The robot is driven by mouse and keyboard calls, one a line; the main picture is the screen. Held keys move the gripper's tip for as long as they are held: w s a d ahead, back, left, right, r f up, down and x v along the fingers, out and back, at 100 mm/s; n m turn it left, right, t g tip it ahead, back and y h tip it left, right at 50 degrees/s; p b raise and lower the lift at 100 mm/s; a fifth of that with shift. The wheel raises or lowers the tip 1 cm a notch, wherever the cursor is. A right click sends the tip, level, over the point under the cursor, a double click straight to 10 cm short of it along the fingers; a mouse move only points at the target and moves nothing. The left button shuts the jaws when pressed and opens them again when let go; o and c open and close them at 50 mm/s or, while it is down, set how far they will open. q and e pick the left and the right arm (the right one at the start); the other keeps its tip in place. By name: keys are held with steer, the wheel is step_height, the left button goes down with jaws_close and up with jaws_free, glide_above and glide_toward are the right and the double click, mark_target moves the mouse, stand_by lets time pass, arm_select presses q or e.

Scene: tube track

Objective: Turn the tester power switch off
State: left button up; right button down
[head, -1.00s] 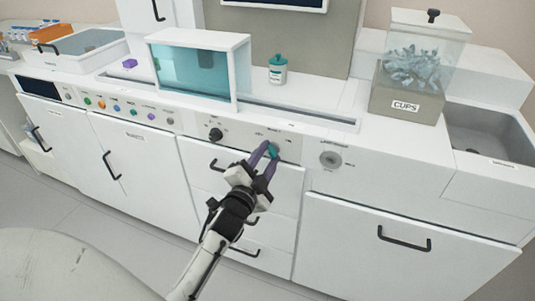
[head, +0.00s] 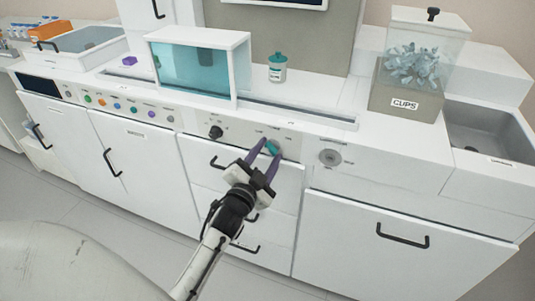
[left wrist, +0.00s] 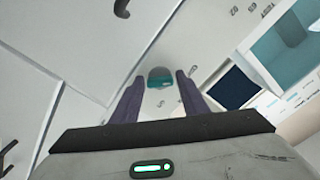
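A teal knob (head: 272,147) sits on the front control panel under the counter, right of a black knob. In the left wrist view the teal piece (left wrist: 160,79) shows as a bar on a round grey disc, between my fingers. My left gripper (head: 266,154) is open, its two purple fingers spread on either side of the teal knob. The fingertips (left wrist: 160,84) look apart from it, with a gap on each side; I cannot tell whether they reach around it. The panel labels are too small to read. My right gripper is not in view.
A black knob (head: 215,132) and a grey round dial (head: 330,157) flank the teal knob on the panel. Drawers (head: 275,190) lie below.

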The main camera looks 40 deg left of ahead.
arm_select(q)
steer(key=shift+o, duration=0.9)
step_height(320, 180, up, 10)
steer(key=shift+r+p, duration=0.1)
steer(key=shift+p, duration=0.9)
steer(key=s+d+f+n+g+h, duration=0.1)
steer(key=s+d+f+g+h, duration=0.1)
steer(key=s+d+f, duration=0.4)
steer(key=s+d+f+n+g+h, duration=0.1)
steer(key=s+d+f+g, duration=0.3)
steer(key=s+f, duration=0.8)
steer(key=s+d+f+n+g+h, duration=0.2)
steer(key=s+d+f+h, duration=0.1)
steer(key=s+d+f, duration=0.5)
step_height(320, 180, down, 4)
steer(key=shift+s+d+f+g+h, duration=0.2)
steer(key=shift+s+d+g+h, duration=0.2)
steer(key=shift+s, duration=0.6)
